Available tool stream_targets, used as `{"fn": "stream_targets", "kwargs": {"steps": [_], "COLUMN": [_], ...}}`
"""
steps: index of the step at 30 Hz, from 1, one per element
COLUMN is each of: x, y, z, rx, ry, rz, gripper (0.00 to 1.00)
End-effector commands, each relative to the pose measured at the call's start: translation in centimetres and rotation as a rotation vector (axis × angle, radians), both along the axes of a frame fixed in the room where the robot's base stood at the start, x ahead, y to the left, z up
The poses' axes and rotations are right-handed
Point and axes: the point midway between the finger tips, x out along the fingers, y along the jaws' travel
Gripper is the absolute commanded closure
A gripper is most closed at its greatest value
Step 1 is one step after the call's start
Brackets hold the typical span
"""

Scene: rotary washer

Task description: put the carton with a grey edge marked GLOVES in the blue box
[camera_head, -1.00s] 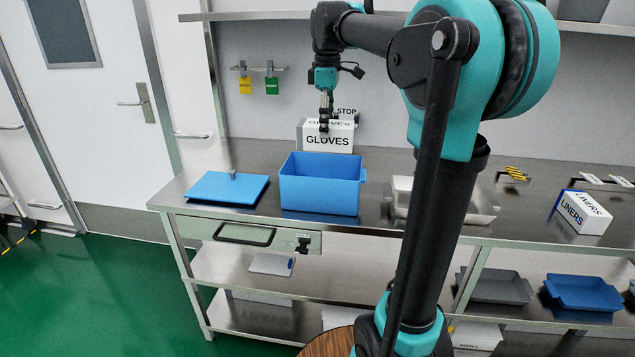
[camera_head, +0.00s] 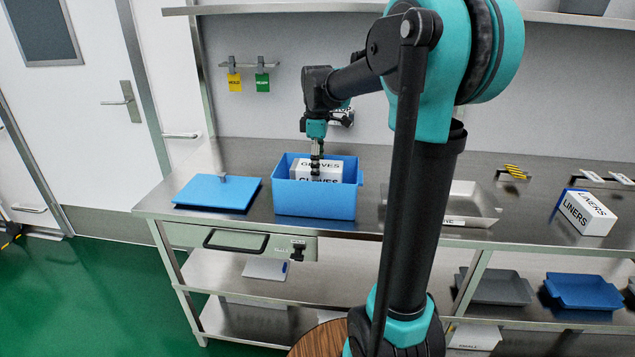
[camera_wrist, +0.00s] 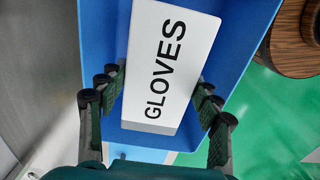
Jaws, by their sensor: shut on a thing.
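The white carton marked GLOVES (camera_head: 327,168) is partly inside the blue box (camera_head: 315,201), with its top showing above the front rim and its lower part hidden by the box wall. In the wrist view the carton (camera_wrist: 168,70) has a grey edge at its lower end, and blue box walls (camera_wrist: 240,45) lie around it. My gripper (camera_head: 316,170) points down over the box and is shut on the carton. In the wrist view its fingers (camera_wrist: 158,95) stand on either side of the carton. Whether the carton touches the box floor is hidden.
A blue lid (camera_head: 217,193) lies on the steel bench left of the box. A metal tray (camera_head: 462,208) stands right of it, partly behind my arm. A LINERS carton (camera_head: 584,213) sits at the far right. Hooks with yellow and green tags (camera_head: 249,82) hang on the wall.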

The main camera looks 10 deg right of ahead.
Motion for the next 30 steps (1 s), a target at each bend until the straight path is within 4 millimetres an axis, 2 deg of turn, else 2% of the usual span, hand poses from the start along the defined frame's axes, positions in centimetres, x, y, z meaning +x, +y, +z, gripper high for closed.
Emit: {"fn": "stream_targets", "kwargs": {"steps": [14, 26, 27, 30], "x": [0.0, 0.0, 0.0, 0.0], "y": [0.0, 0.0, 0.0, 0.0], "z": [-5.1, -5.6, -5.7, -5.6], "rx": [0.000, 0.000, 0.000, 0.000], "ry": [0.000, 0.000, 0.000, 0.000], "rz": [0.000, 0.000, 0.000, 0.000], "gripper": [0.75, 0.75, 0.35, 0.22]}}
